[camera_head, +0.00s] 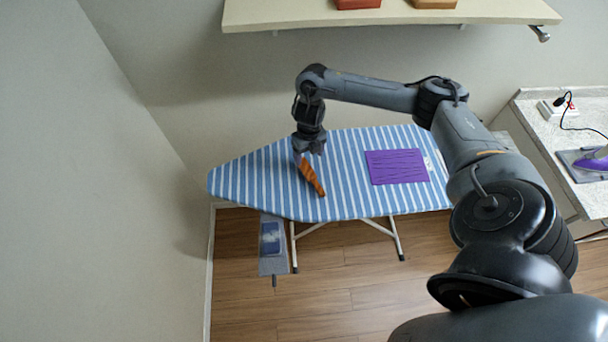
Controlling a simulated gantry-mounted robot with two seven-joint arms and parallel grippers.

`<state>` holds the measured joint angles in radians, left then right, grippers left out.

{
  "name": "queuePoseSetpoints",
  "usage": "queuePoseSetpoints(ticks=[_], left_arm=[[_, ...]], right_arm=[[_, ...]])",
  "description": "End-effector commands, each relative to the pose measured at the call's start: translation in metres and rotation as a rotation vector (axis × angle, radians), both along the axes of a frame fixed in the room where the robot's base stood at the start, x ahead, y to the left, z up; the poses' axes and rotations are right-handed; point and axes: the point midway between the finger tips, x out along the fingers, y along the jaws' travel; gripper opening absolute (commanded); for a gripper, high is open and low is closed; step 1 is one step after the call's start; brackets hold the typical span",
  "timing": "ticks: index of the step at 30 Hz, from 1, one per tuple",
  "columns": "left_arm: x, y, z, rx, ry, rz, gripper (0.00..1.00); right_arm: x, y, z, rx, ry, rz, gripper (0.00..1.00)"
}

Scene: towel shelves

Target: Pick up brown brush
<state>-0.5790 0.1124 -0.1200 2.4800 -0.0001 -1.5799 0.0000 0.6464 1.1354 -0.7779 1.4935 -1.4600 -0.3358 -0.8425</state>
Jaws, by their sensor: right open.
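The brown brush (314,181) lies on the blue-and-white striped ironing board (248,186), left of the board's middle. It is slanted, with one end near my right gripper and the other toward the board's front edge. My right gripper (308,154) points down over the far end of the brush, and its fingers overlap that end in the picture. It is open; whether it touches the brush cannot be told. My left gripper is not in view.
A purple mat (396,166) lies on the board to the right of the brush. A shelf (390,15) runs along the wall above. A side table (545,140) with a purple iron (594,162) stands at the right. A wall closes off the left.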

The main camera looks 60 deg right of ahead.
Motion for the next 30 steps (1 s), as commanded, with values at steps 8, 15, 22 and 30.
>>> queuePoseSetpoints(ticks=[8,15,22,30], left_arm=[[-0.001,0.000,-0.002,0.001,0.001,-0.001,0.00],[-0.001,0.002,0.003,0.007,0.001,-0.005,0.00],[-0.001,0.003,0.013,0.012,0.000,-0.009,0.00],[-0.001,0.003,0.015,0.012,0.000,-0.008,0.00]], right_arm=[[-0.001,0.001,-0.035,0.001,0.003,-0.001,0.72],[-0.001,0.001,-0.047,0.001,0.002,-0.002,0.72],[-0.002,0.001,-0.077,0.002,0.003,-0.002,0.72],[-0.002,0.000,-0.094,-0.001,0.001,0.000,0.72]])
